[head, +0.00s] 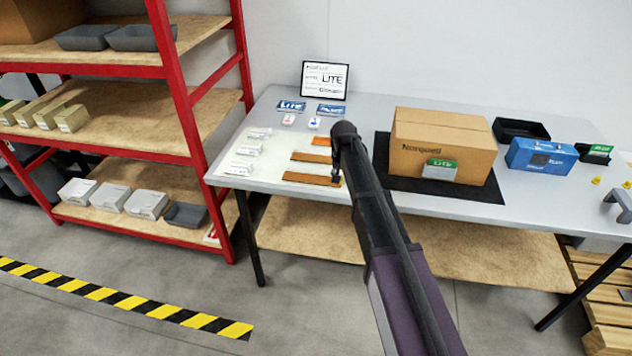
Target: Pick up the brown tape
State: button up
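Flat brown strips, which look like the brown tape, lie on the grey table left of my arm. The nearer brown strip (308,179) is the longest, and a shorter brown strip (309,158) lies behind it. A small orange piece (321,141) lies farther back. My arm reaches over the table from the lower right and bends down. My gripper (336,180) is small and dark, at the right end of the nearer brown strip. I cannot tell whether it touches the strip, or whether its fingers are open or shut. My arm may hide part of the strips.
A cardboard box (443,146) stands on a black mat (380,165) right of my arm. A blue box (541,156) and black tray (520,130) stand farther right. White items (246,150) lie left of the strips. A red-framed shelf (187,110) stands at left.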

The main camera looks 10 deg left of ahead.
dwell(0.4)
grip_shut()
jog(key=shift+r, duration=0.25)
notch_tip(320, 180, up, 3)
jog(key=p, duration=0.3)
jog(key=shift+f, duration=0.1)
jog(key=s+d+r+p, duration=0.1)
jog(key=s+d+p, duration=0.1)
jog(key=s+d, duration=0.7)
jog(key=s, duration=0.4)
jog(key=shift+s+r, duration=0.15)
jog(key=shift+r, duration=0.25)
dwell(0.3)
